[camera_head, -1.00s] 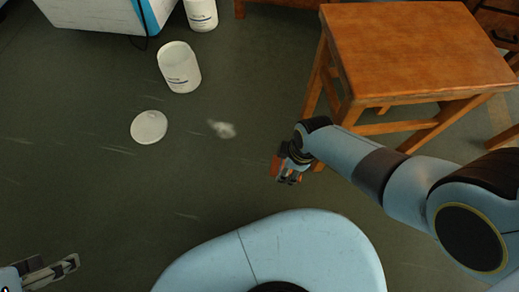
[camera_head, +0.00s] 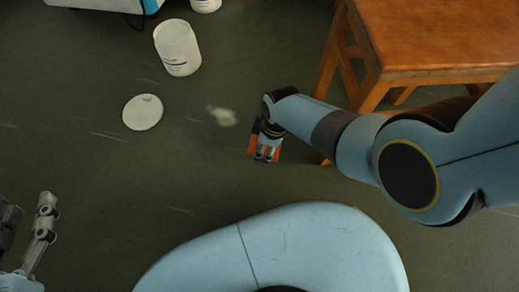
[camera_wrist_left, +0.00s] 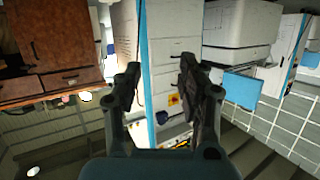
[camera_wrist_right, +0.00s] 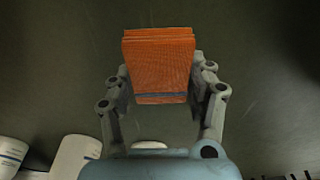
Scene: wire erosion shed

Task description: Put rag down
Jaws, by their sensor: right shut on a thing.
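The rag is a folded orange cloth (camera_wrist_right: 158,68) with a dark stripe near one edge. In the right wrist view it sits between the two fingers of my right gripper (camera_wrist_right: 160,88), which is shut on it. In the head view the rag (camera_head: 253,147) shows as orange edges around my right gripper (camera_head: 266,154), over the dark floor left of the wooden table. I cannot tell its exact height above the floor. My left gripper (camera_head: 28,225) is at the lower left edge. In the left wrist view its fingers (camera_wrist_left: 160,85) are apart and empty.
A white tub (camera_head: 178,48) stands upright on the floor, with a round white lid (camera_head: 142,112) lying nearby. A whitish patch (camera_head: 222,116) lies left of my right gripper. A wooden table (camera_head: 430,40) stands at the upper right. Floor between the lid and my base is clear.

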